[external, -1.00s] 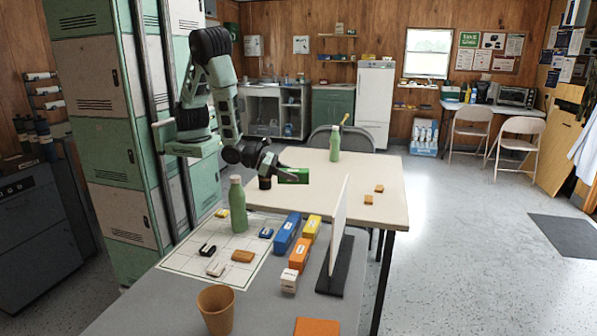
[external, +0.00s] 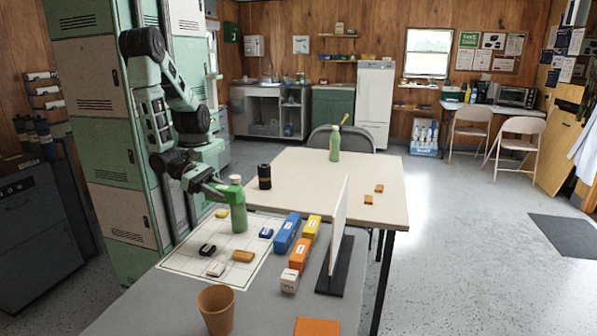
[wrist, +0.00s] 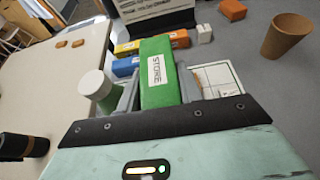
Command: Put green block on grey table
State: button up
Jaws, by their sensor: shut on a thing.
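My gripper (external: 214,189) is shut on the green block (wrist: 157,72), which carries a white "STORE" label. The wrist view shows the block between my two fingers (wrist: 158,92). In the external view my gripper is above the back left part of the grey table (external: 150,305), close to the green bottle (external: 238,215). The bottle stands upright and also shows in the wrist view (wrist: 96,85), just left of my left finger. I cannot tell whether they touch.
A gridded white mat (external: 190,262) holds several small blocks. Blue (external: 287,232), yellow (external: 311,228) and orange (external: 299,254) blocks, a white upright board (external: 338,225) and a brown cup (external: 216,310) stand nearby. The cream table (external: 300,185) is behind.

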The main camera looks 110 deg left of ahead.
aim_at(226, 241)
notch_tip(226, 241, down, 15)
dwell(0.5)
jog(key=shift+f+b, duration=0.2)
jog(key=shift+b, duration=0.2)
jog(key=o, duration=1.1)
jog(key=shift+o, duration=0.2)
jog(key=shift+r, duration=0.1)
jog(key=shift+r+p, duration=0.25)
jog(key=shift+p, duration=0.05)
jog(key=b+v, duration=0.1)
jog(key=v, duration=1)
jog(key=shift+s+f, duration=0.1)
jog(key=shift+s, duration=0.1)
jog(key=shift+c, duration=0.4)
jog(key=shift+s, duration=0.3)
jog(key=shift+c, duration=0.8)
